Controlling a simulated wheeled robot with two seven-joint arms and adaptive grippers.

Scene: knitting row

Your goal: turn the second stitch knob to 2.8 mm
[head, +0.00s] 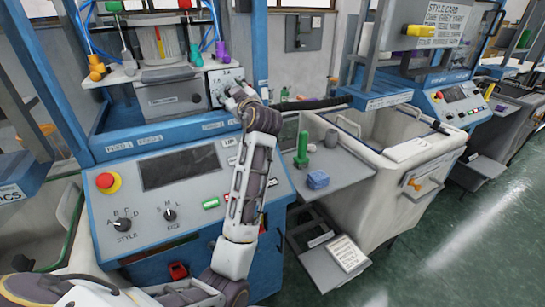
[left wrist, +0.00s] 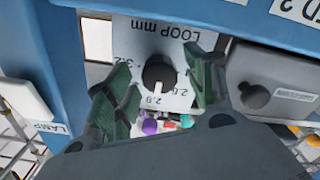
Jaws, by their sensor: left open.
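A black knob (left wrist: 159,75) sits on a pale plate (left wrist: 140,40) marked "LOOP mm", which reads upside down in the left wrist view. Small figures are printed around the knob; I cannot read surely which one it points at. My left gripper (left wrist: 153,88) is open, with one green-padded finger on each side of the knob. I cannot tell whether the fingers touch it. In the head view my left gripper (head: 236,97) is at the plate (head: 224,78) on the right of the blue machine, and hides the knob. My right gripper is not in view.
A grey box (head: 172,97) stands left of the plate. Below is a sloping panel with a red stop button (head: 107,182), a style knob (head: 124,224) and a dark screen (head: 180,168). A side shelf (head: 335,172) holds a green spool (head: 302,150) and a blue block (head: 318,180).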

